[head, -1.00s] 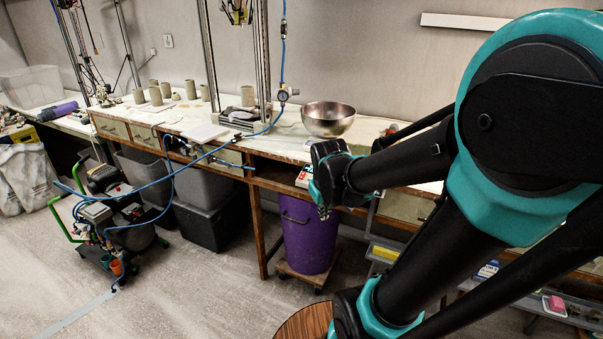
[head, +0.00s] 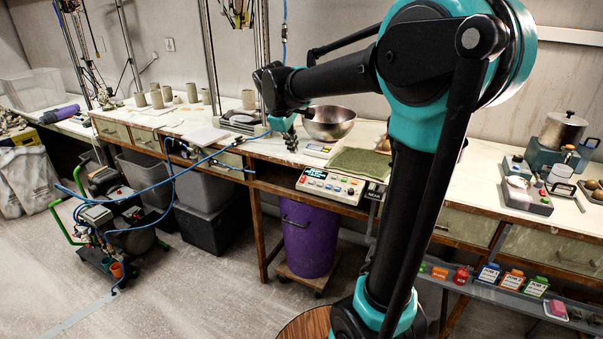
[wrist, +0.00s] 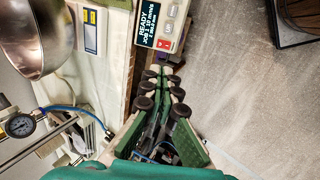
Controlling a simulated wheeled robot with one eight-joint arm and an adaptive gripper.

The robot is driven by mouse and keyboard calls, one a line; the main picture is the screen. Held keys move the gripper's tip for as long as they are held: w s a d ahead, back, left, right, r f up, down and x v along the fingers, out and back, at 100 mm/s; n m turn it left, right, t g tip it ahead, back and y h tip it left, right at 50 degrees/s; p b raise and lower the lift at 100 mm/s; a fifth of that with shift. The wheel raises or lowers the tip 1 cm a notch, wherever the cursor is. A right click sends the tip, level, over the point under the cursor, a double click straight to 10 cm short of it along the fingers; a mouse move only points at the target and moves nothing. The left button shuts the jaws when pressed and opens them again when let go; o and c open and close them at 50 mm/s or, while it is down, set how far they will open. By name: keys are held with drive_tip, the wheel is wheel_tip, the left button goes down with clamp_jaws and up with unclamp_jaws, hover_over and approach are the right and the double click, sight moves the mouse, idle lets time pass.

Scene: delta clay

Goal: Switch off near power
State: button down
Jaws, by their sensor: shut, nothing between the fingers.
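The near control panel (head: 332,186) is a pale box with a dark display, several buttons and a "NEAR" tag, mounted at the front edge of the bench. In the wrist view the panel (wrist: 160,22) is at the top, its display reading "READY", with a red switch (wrist: 163,44) at its near corner. Whether that switch is on or off is too small to tell. My gripper (head: 291,142) is shut and empty, pointing down above the bench, left of and higher than the panel. In the wrist view its fingertips (wrist: 163,72) appear just below the red switch, apparently not touching it.
A metal bowl (head: 329,122) stands behind my gripper. A green mat (head: 358,163) lies behind the panel. A blue hose (head: 205,156) hangs along the bench front to the left. A purple bin (head: 308,238) stands below.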

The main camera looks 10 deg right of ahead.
sight(302, 180)
drive_tip(key=x, duration=1.4)
drive_tip(key=shift+w, duration=0.1)
drive_tip(key=shift+w+d+f, duration=0.15)
drive_tip(key=shift+f, duration=0.1)
drive_tip(key=shift+s, duration=0.2)
drive_tip(key=shift+s+a+f, duration=0.2)
drive_tip(key=shift+s+a, duration=0.25)
drive_tip(key=shift+r, duration=0.1)
